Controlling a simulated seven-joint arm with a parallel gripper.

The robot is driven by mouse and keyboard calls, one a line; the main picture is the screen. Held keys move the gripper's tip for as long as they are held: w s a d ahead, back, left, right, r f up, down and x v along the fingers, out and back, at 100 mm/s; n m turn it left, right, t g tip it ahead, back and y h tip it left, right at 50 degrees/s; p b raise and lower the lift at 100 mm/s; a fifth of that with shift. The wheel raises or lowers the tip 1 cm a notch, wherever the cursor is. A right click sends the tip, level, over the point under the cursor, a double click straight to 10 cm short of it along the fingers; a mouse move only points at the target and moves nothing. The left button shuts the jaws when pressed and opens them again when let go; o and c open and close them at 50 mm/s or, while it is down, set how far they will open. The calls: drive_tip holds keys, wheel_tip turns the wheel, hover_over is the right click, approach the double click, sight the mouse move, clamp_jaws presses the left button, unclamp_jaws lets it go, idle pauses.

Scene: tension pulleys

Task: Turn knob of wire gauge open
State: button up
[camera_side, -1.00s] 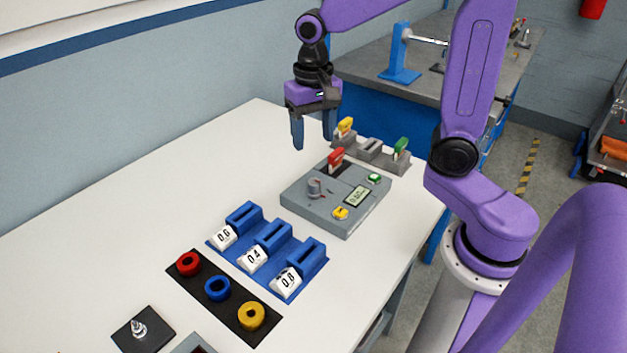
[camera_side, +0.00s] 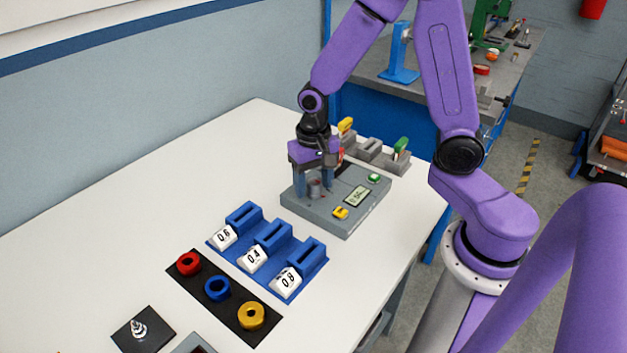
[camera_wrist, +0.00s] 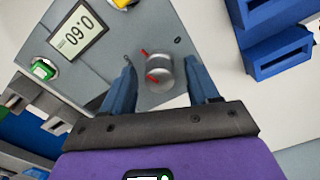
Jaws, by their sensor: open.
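The wire gauge (camera_side: 345,222) is a grey box on the white table, with a small display (camera_wrist: 77,36) that reads 0.60 in the wrist view. Its grey cylindrical knob (camera_wrist: 159,74) carries red marks. My gripper (camera_side: 314,190) is lowered over the gauge's left part, fingers pointing down around the knob. In the wrist view my open gripper (camera_wrist: 163,88) has one blue finger on each side of the knob, with a gap showing at each side. In the side view the knob (camera_side: 315,187) is partly hidden by the fingers.
A blue holder with slots labelled 0.6, 0.4 and 0.8 (camera_side: 268,249) stands in front of the gauge. A black strip (camera_side: 200,271) holds red, blue and yellow rings. Grey blocks (camera_side: 369,150) with yellow and green pieces stand behind. The table's left side is clear.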

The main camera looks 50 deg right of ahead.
drive_tip(key=shift+c, duration=0.2)
drive_tip(key=c, duration=1)
drive_tip(key=n, duration=0.6)
drive_tip(key=shift+a, duration=0.1)
drive_tip(key=n, duration=0.6)
drive_tip(key=shift+w, duration=0.1)
drive_tip(key=o, duration=1)
